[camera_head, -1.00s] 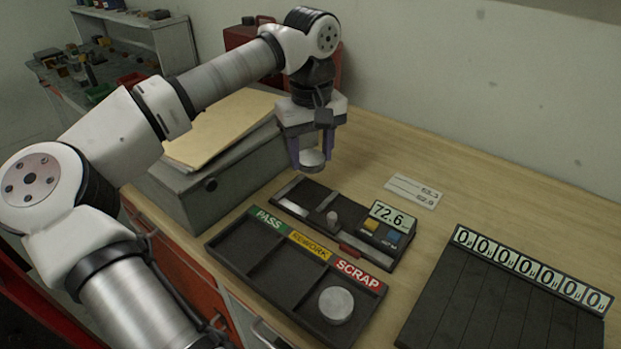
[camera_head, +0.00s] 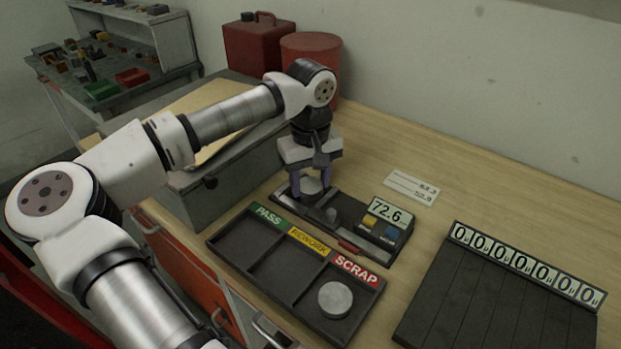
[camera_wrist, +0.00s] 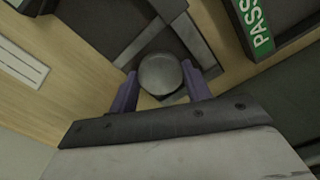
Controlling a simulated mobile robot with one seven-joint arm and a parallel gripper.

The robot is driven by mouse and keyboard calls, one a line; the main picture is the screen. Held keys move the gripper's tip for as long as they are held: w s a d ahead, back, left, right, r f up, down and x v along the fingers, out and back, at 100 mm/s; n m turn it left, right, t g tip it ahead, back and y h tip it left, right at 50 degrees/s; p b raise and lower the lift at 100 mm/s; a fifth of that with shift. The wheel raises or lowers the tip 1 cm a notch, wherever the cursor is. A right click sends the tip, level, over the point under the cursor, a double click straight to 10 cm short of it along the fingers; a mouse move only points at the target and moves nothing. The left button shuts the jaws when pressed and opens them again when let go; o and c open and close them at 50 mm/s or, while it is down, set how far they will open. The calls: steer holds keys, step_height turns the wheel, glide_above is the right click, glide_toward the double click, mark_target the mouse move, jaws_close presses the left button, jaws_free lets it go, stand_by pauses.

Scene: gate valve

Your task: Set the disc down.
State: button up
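A grey metal disc (camera_head: 311,186) sits between the purple fingers of my gripper (camera_head: 311,182), just over the left part of the dark gauge (camera_head: 350,222). In the wrist view the round disc (camera_wrist: 160,74) is flanked by both fingers (camera_wrist: 160,88), which look shut on it. I cannot tell whether its underside touches the gauge. The gauge has a small grey post and a display (camera_head: 388,212) reading 72.6. A second disc (camera_head: 335,298) lies in the SCRAP compartment of the sorting tray (camera_head: 222,243). The PASS and REWORK compartments are empty.
A dark slotted rack (camera_head: 440,290) with zero labels stands at the right. A white card (camera_head: 411,187) lies behind the gauge. A grey box (camera_head: 205,195) with a folder stands at the left, close to my arm. A red can (camera_head: 259,42) and red drum (camera_head: 312,50) stand behind.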

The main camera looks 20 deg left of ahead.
mark_target(310, 185)
steer(key=shift+o, duration=0.9)
steer(key=shift+r, duration=0.2)
step_height(310, 185, up, 12)
steer(key=b, duration=0.1)
